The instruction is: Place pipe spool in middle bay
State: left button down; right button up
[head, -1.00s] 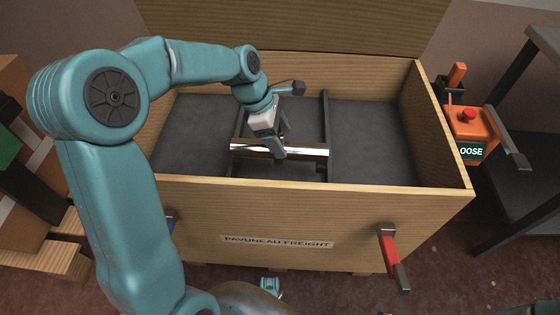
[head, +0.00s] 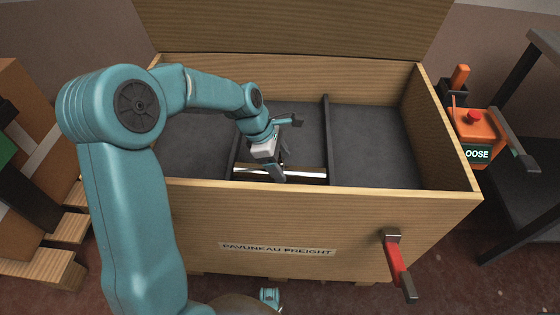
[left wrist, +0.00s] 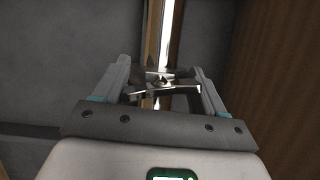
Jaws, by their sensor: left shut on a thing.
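The pipe spool (head: 308,171) is a shiny metal pipe with brown parts along it. It lies crosswise between the two dividers, inside the middle bay (head: 295,120) of the wooden crate, close to the front wall (head: 270,205). The front wall hides its lower side. My left gripper (head: 280,168) reaches down into this bay and is shut on the spool. In the left wrist view the spool (left wrist: 166,45) runs up the picture from between the fingers. I cannot tell whether it touches the floor. My right gripper is not in view.
The left bay (head: 190,140) and right bay (head: 370,150) look empty. The right divider (head: 327,140) stands beside the spool's end. The raised lid (head: 290,25) is behind. A red-handled latch (head: 396,262) juts from the front. An orange button box (head: 474,125) stands at right.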

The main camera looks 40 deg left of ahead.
pick_arm(q)
jog(key=shift+c, duration=0.3)
grip_release()
jog(key=p+v, duration=0.3)
jog(key=v, duration=0.9)
jog(key=shift+p, duration=0.4)
jog(key=shift+s+r, duration=0.1)
jog(key=shift+r, duration=0.05)
